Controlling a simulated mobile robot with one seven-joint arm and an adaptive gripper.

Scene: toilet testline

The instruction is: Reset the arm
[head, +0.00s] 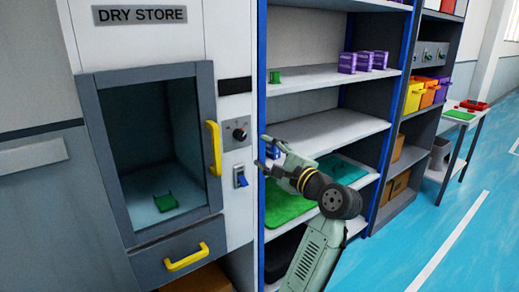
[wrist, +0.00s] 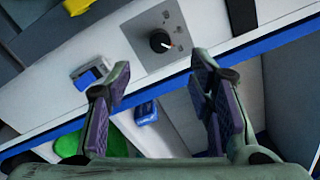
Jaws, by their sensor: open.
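My gripper (head: 268,153) is open and empty, in front of the edge between the dry store cabinet (head: 236,60) and the blue-framed shelf (head: 320,133). In the wrist view its two purple-padded fingers (wrist: 160,92) stand apart with nothing between them touching the pads. Beyond them show a black dial (wrist: 160,41) and a blue rocker switch (wrist: 88,73) on the cabinet panel. The dial also shows in the head view (head: 239,134), with the switch (head: 240,177) below it. A small blue item (wrist: 146,112) lies farther off between the fingers in the wrist view.
The cabinet's glass door with a yellow handle (head: 214,148) looks closed, with a green item (head: 165,202) inside. A drawer with a yellow handle (head: 187,257) is below. Purple boxes (head: 364,61) and a green mat (head: 287,203) are on the shelves. Open blue floor (head: 450,220) lies right.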

